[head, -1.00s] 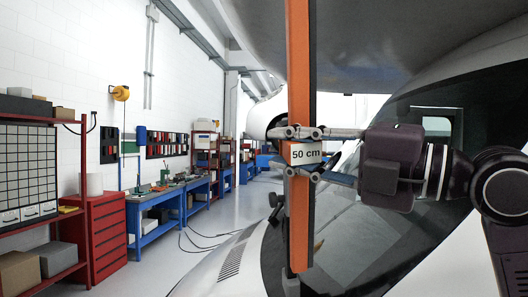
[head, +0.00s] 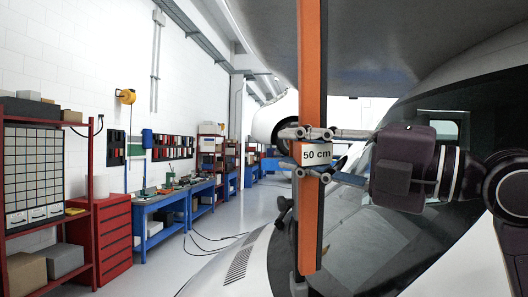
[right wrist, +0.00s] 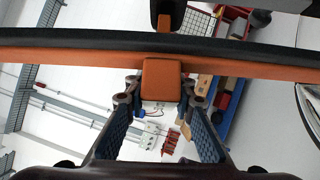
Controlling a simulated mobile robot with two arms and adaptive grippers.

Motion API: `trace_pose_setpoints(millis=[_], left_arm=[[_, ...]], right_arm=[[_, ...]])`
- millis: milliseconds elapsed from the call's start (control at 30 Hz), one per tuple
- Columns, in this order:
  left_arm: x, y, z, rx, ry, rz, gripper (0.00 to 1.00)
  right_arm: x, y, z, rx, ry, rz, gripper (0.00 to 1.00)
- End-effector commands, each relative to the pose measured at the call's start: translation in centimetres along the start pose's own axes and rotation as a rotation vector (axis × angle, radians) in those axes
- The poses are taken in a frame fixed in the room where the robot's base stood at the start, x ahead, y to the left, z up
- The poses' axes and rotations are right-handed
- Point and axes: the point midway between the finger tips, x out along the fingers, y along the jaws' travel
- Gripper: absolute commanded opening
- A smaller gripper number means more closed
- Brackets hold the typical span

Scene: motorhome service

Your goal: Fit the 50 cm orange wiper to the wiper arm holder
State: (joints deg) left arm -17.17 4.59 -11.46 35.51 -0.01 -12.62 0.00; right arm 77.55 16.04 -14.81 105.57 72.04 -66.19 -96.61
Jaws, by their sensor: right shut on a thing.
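The orange wiper (head: 311,225) stands upright in the head view, with a black strip along its side and a "50 cm" label (head: 317,154) at its middle. My right gripper (head: 302,152) comes from the right and is shut on it at the label. In the right wrist view the wiper (right wrist: 70,58) runs across the picture, and its middle block (right wrist: 161,80) sits between the fingertips. A dark part (head: 283,208) shows just left of the wiper, partly hidden; I cannot tell whether it is the wiper arm holder. My left gripper is not in view.
The motorhome's dark windscreen (head: 375,250) is close behind the wiper, and its grey overhang (head: 400,50) is above. A red drawer cabinet (head: 105,240), shelves and blue workbenches (head: 160,225) line the left wall. The floor (head: 235,215) between is mostly clear, with cables.

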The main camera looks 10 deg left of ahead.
Motion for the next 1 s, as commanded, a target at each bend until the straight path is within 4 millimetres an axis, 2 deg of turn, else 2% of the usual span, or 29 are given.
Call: trace_pose_setpoints(millis=[33, 267, 1000], left_arm=[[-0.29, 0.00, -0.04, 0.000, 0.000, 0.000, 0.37], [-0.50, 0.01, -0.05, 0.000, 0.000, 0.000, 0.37], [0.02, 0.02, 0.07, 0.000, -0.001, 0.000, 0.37]], right_arm=[[-0.67, 0.79, 1.52, -0.016, -0.039, 0.004, 0.00], [-0.33, 0.82, 1.84, -0.016, -0.038, 0.003, 0.00], [-0.91, 0.61, 0.89, -0.017, -0.031, -0.001, 0.00]])
